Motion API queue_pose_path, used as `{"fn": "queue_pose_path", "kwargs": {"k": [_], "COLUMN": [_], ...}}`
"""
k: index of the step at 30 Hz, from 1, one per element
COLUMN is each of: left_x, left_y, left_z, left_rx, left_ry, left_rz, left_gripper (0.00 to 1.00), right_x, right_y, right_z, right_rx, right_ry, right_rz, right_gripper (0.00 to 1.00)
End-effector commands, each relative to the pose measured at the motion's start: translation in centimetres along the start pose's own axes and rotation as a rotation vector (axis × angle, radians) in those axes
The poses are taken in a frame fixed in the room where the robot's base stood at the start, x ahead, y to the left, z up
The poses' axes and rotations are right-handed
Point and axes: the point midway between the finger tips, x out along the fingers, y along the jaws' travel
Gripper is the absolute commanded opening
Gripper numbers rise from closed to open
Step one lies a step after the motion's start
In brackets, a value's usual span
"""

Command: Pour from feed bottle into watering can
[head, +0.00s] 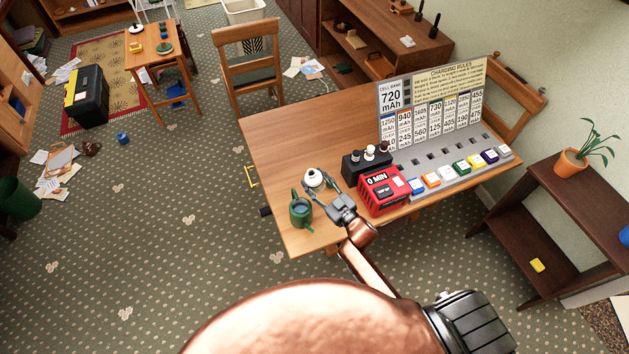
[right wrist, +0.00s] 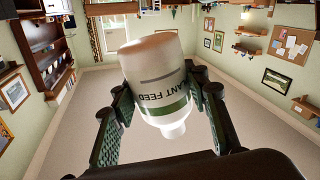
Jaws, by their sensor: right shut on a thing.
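The feed bottle (right wrist: 158,80) is white with a green band and the letters "ANT FEED", upside down in the right wrist view. It also shows small in the head view (head: 314,179). My right gripper (head: 326,191) is shut on it, with a finger on each side in the right wrist view (right wrist: 163,98). The bottle's narrow white end points to the bottom of that view. The green watering can (head: 300,211) is at the table's near left corner, just below and left of the bottle in the head view. The exact height gap is unclear. My left gripper is not in view.
The wooden table (head: 300,125) is bare at its far left. A red timer box (head: 383,190), a dark holder with bottles (head: 367,163) and a grey charging rack (head: 460,165) stand right of my gripper. A chair (head: 246,70) stands behind.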

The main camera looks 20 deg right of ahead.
Motion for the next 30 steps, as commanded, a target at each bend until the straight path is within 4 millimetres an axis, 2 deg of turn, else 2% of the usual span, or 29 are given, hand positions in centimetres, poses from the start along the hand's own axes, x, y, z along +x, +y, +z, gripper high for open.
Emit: {"fn": "queue_pose_path", "kwargs": {"k": [30], "left_x": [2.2], "left_y": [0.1], "left_z": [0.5], "left_rx": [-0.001], "left_ry": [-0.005], "left_rz": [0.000], "left_gripper": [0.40], "right_x": [-0.1], "right_y": [-0.9], "right_z": [1.6], "right_rx": [-0.114], "right_ry": [0.013], "right_rz": [0.000], "right_gripper": [0.19]}}
